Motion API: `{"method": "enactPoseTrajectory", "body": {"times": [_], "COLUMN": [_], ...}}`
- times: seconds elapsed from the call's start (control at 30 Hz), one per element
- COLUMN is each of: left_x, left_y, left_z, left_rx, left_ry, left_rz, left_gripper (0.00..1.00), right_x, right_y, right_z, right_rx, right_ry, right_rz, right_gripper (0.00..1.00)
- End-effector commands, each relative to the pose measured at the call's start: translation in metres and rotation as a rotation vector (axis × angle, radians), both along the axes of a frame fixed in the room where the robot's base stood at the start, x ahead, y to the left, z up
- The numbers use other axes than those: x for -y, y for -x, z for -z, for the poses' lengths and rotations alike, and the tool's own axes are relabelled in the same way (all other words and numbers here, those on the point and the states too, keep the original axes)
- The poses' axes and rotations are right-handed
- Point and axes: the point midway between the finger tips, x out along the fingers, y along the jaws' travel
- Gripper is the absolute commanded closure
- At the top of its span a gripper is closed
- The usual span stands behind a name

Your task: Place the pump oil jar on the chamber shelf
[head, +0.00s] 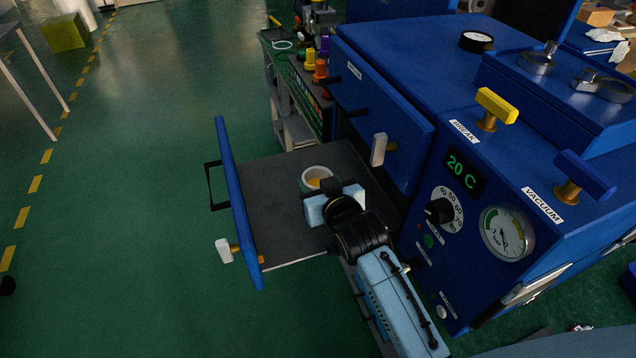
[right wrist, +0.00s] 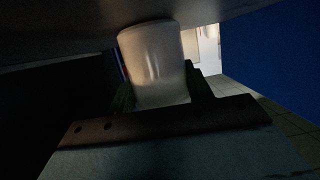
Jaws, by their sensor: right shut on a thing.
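The pump oil jar (head: 317,176) is a pale, open-topped jar with yellow-orange contents. It is over the dark chamber shelf (head: 268,192), which is pulled out of the blue chamber behind a blue door panel (head: 238,205). My right gripper (head: 320,188) is shut on the jar from the near side. In the right wrist view the white jar (right wrist: 155,65) is between the green-padded fingers, with a dark surface close against its end. I cannot tell whether it touches the shelf. My left gripper is not in view.
The blue chamber body (head: 400,65) stands right of the shelf, with a dial (head: 507,233), a yellow break lever (head: 497,104) and a blue vacuum lever (head: 583,175). A rack with coloured bottles (head: 320,70) stands behind.

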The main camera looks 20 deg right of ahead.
Motion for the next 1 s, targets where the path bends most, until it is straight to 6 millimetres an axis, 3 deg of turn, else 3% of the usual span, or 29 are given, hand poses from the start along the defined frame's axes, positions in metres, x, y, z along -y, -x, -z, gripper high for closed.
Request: {"method": "enactPoseTrajectory", "body": {"times": [0.53,0.57,0.7,1.0], "left_x": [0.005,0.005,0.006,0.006], "left_y": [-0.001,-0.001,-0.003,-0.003], "left_z": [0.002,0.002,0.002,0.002], "left_rx": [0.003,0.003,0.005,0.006], "left_ry": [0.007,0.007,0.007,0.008], "left_rz": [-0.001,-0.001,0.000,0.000], "left_gripper": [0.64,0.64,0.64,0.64], "right_x": [0.000,0.001,0.001,0.002], "right_y": [0.001,0.002,0.002,0.002], "right_z": [0.017,0.018,0.019,0.018], "right_rx": [-0.010,-0.013,-0.015,-0.016], "right_ry": [0.004,0.004,0.005,0.009], "right_rz": [0.000,0.000,0.001,0.001], "right_gripper": [0.76,0.46,0.28,0.28]}}
